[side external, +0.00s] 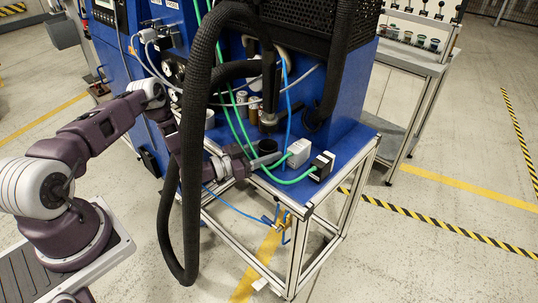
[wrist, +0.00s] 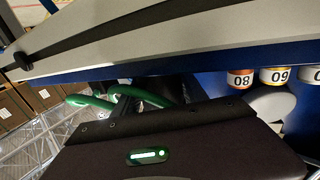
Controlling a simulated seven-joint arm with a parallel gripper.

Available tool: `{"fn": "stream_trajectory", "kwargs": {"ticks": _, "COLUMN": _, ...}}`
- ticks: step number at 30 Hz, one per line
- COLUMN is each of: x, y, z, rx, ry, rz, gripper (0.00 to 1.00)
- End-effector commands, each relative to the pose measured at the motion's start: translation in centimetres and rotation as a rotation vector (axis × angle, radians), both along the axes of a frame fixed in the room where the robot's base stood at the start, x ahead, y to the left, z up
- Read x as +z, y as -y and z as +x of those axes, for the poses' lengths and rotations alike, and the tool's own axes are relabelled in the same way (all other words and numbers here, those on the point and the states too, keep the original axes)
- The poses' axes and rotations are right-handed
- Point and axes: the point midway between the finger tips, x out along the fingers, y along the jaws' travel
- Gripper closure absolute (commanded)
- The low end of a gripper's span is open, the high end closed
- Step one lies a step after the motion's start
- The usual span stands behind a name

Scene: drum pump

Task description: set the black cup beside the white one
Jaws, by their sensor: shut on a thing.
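A dark cylinder that looks like the black cup (side external: 267,146) stands over the blue deck of the machine in the side view. My gripper (side external: 266,160) is at its near side, shut on it; the fingers hide its lower part, so I cannot tell whether it touches the deck. In the wrist view my gripper's dark housing with a green light fills the lower middle, and the fingertips are hard to make out. A pale rounded shape (wrist: 272,103) beside the housing may be the white cup; I cannot tell. No white cup is clear in the side view.
White (side external: 299,149) and black (side external: 322,166) connector blocks with green hoses sit right of my gripper. A thick black hose (side external: 196,130) hangs in front of the arm. Bare blue deck (side external: 343,146) lies at right.

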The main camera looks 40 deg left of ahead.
Motion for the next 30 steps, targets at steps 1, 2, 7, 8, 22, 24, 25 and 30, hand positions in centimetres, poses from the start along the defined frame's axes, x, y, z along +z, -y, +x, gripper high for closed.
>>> {"fn": "stream_trajectory", "kwargs": {"ticks": 1, "x": -0.1, "y": -0.2, "z": -0.4, "rx": 0.002, "ry": -0.001, "rz": -0.001, "gripper": 0.69}}
{"fn": "stream_trajectory", "kwargs": {"ticks": 2, "x": -0.1, "y": -0.3, "z": -0.6, "rx": 0.002, "ry": -0.002, "rz": 0.0, "gripper": 0.69}}
{"fn": "stream_trajectory", "kwargs": {"ticks": 7, "x": 0.0, "y": -0.7, "z": -1.9, "rx": 0.001, "ry": -0.001, "rz": -0.001, "gripper": 0.69}}
{"fn": "stream_trajectory", "kwargs": {"ticks": 8, "x": 0.0, "y": -0.8, "z": -2.1, "rx": 0.001, "ry": -0.003, "rz": -0.001, "gripper": 0.69}}
{"fn": "stream_trajectory", "kwargs": {"ticks": 22, "x": -0.1, "y": -2.1, "z": -5.5, "rx": 0.001, "ry": -0.002, "rz": 0.0, "gripper": 0.69}}
{"fn": "stream_trajectory", "kwargs": {"ticks": 24, "x": 0.0, "y": -2.3, "z": -6.1, "rx": 0.002, "ry": -0.001, "rz": -0.001, "gripper": 0.69}}
{"fn": "stream_trajectory", "kwargs": {"ticks": 25, "x": 0.0, "y": -2.3, "z": -6.3, "rx": 0.001, "ry": -0.001, "rz": -0.001, "gripper": 0.69}}
{"fn": "stream_trajectory", "kwargs": {"ticks": 30, "x": -0.1, "y": -2.8, "z": -7.5, "rx": 0.001, "ry": -0.002, "rz": 0.0, "gripper": 0.69}}
